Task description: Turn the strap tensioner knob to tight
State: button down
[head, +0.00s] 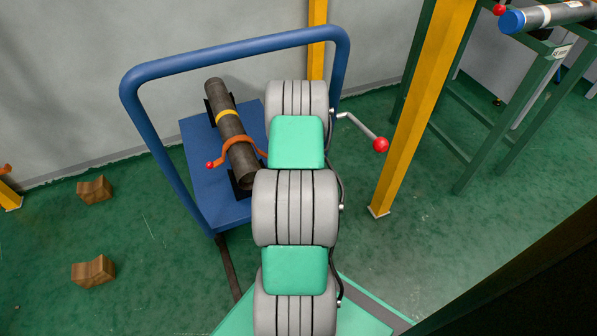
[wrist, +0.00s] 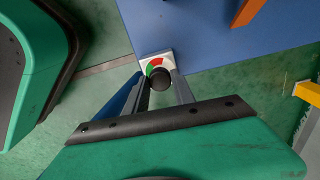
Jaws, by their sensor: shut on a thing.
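The strap tensioner knob (wrist: 160,78) is a round black knob in the wrist view. It sits in front of a small white dial plate (wrist: 167,58) with red and green sectors, at the edge of a blue cart deck. My gripper (wrist: 162,88) has its two grey fingers on either side of the knob and is shut on it. The knob hides part of the dial, and I cannot make out a pointer. In the head view my arm hides the knob and the gripper. An orange strap (head: 231,146) crosses a dark pipe (head: 232,130) there.
The blue cart (head: 197,150) has a tall handle rail (head: 230,50) around my arm. A yellow post (head: 421,110) and a grey crank with a red ball (head: 380,144) stand to the right. Wooden blocks (head: 93,271) lie on the left floor. A green rack (head: 530,100) stands at the right.

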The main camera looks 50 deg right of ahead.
jog(key=m+p, duration=0.1)
jog(key=m, duration=0.4)
jog(key=shift+w+r+m+p, duration=0.1)
jog(key=shift+m+p, duration=0.2)
jog(key=shift+p, duration=0.05)
jog(key=m+p, duration=0.1)
jog(key=m, duration=0.3)
jog(key=shift+a, duration=0.1)
jog(key=m, duration=0.5)
jog(key=shift+m+p, duration=0.35)
jog(key=shift+m, duration=0.05)
jog(key=m, duration=0.4)
jog(key=shift+m, duration=0.3)
jog(key=c, duration=1.2)
grip_release()
jog(key=shift+c, duration=0.2)
jog(key=shift+o, duration=0.9)
